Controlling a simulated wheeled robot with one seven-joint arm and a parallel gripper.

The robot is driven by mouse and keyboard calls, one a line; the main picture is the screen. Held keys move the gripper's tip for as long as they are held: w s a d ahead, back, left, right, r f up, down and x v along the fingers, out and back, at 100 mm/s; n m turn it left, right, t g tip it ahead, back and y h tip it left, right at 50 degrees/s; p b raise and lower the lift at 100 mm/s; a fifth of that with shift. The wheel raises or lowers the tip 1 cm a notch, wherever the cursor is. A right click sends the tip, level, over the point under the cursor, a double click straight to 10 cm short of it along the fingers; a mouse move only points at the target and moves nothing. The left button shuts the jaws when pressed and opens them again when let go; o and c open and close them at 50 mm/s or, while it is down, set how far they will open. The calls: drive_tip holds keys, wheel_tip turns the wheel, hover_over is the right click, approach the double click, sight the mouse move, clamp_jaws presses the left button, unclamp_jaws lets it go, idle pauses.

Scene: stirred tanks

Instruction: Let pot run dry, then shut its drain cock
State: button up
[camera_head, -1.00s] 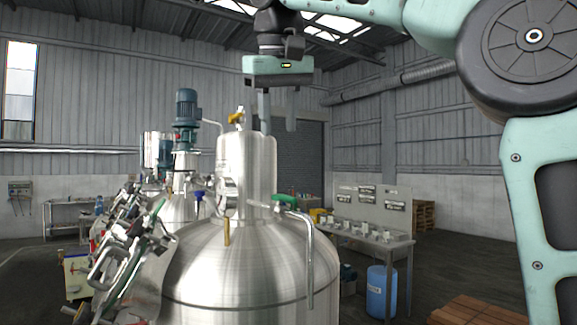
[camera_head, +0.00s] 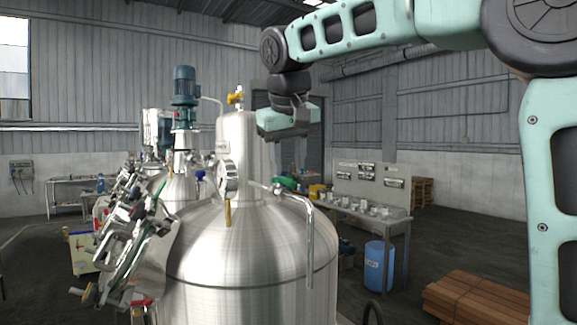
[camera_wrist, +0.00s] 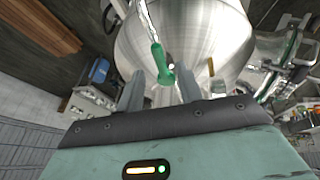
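The pot (camera_head: 237,135) is a steel cylinder standing on the dome of a large steel tank (camera_head: 240,255). Its drain cock has a green handle (camera_head: 288,183) on a pipe at the pot's lower right. A bent spout (camera_head: 310,235) runs from it down past the tank's side. My gripper (camera_head: 288,165) is open and empty, pointing down just above the green handle. In the wrist view the green handle (camera_wrist: 160,65) shows between my two fingers, apart from both. I cannot see any liquid inside the pot or coming from the spout.
A round gauge (camera_head: 228,177) is on the pot's front, and a yellow valve (camera_head: 236,97) is on top. Clamps (camera_head: 125,235) crowd the tank's left side. A bench (camera_head: 370,215), a blue drum (camera_head: 379,265) and timber (camera_head: 475,300) stand right. Open floor lies between.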

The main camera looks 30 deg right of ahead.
sight(287, 182)
drive_tip(key=shift+p+x, duration=0.3)
drive_tip(key=shift+x, duration=1.15)
drive_tip(key=shift+c, duration=0.4)
clamp_jaws()
